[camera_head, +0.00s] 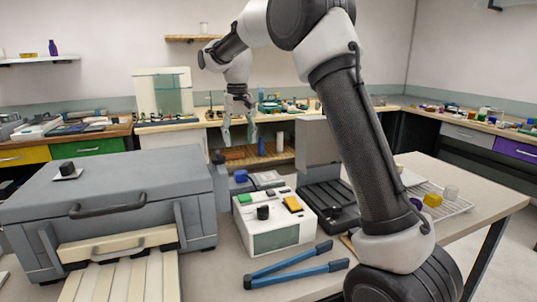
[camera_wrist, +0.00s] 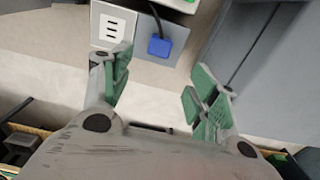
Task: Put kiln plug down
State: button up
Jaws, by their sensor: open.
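A blue block, probably the same plug, shows in the head view (camera_head: 241,175) behind the white control box. My gripper (camera_head: 238,134) hangs above and beyond it, fingers pointing down. In the wrist view my gripper (camera_wrist: 160,82) has its green-padded fingers spread, with nothing between them. The plug is apart from both fingers.
The grey kiln (camera_head: 120,178) stands left, its side close to the plug in the wrist view. The white control box (camera_head: 272,232) stands in front, with blue-handled tongs (camera_head: 295,268) before it. A dark grey press-like device (camera_head: 325,190) stands right. A wire rack (camera_head: 455,205) holds small items.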

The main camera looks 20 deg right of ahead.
jog(key=s+d+r+t, duration=0.1)
jog(key=s+d+r, duration=0.2)
jog(key=s, duration=0.4)
jog(key=s+d+r, duration=0.2)
jog(key=s+d, duration=0.2)
jog(key=s, duration=0.2)
jog(key=s+d+r+t, duration=0.1)
jog(key=s+d+r, duration=0.2)
jog(key=s, duration=0.4)
jog(key=s+d+f+t, duration=0.1)
jog(key=s+d+f, duration=0.1)
jog(key=s, duration=0.7)
jog(key=s+d+f+t, duration=0.1)
jog(key=s+d+f, duration=0.2)
jog(key=s, duration=0.7)
notch_tip(320, 180, down, 2)
jog(key=shift+f, duration=0.2)
